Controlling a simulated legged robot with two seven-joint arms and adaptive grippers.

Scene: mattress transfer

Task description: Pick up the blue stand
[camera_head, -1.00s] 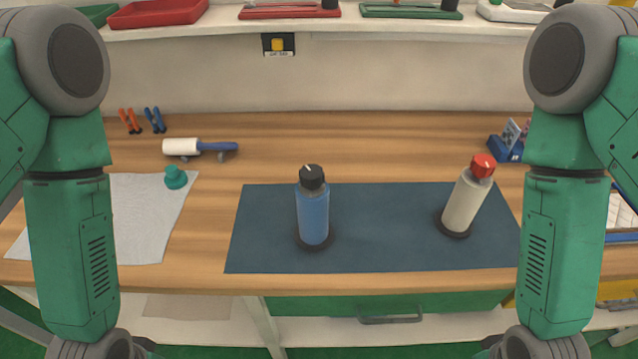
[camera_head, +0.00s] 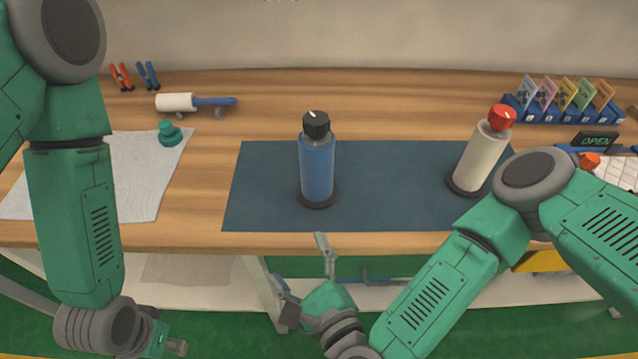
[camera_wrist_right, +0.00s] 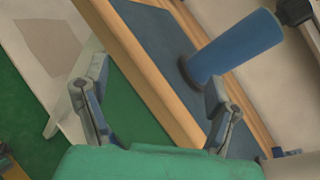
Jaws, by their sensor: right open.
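A blue bottle (camera_head: 317,170) with a black cap stands upright on a dark round base on the blue mat (camera_head: 400,165). In the right wrist view the bottle (camera_wrist_right: 235,47) looks tilted and its base is partly behind a finger. Small blue card stands (camera_head: 565,112) with coloured cards are in a row at the back right. My right gripper (camera_head: 303,270) is open and empty, in front of the table edge and below the blue bottle; its fingers also show in the right wrist view (camera_wrist_right: 155,85). My left gripper (camera_head: 172,347) is at the lower left, mostly hidden.
A cream bottle (camera_head: 483,158) with a red cap stands on the mat, near my right arm. A roller (camera_head: 195,103), a green knob-shaped piece (camera_head: 169,134), a grey cloth (camera_head: 140,175) and two clamps (camera_head: 135,76) lie left. An OPEN sign (camera_head: 596,141) is right.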

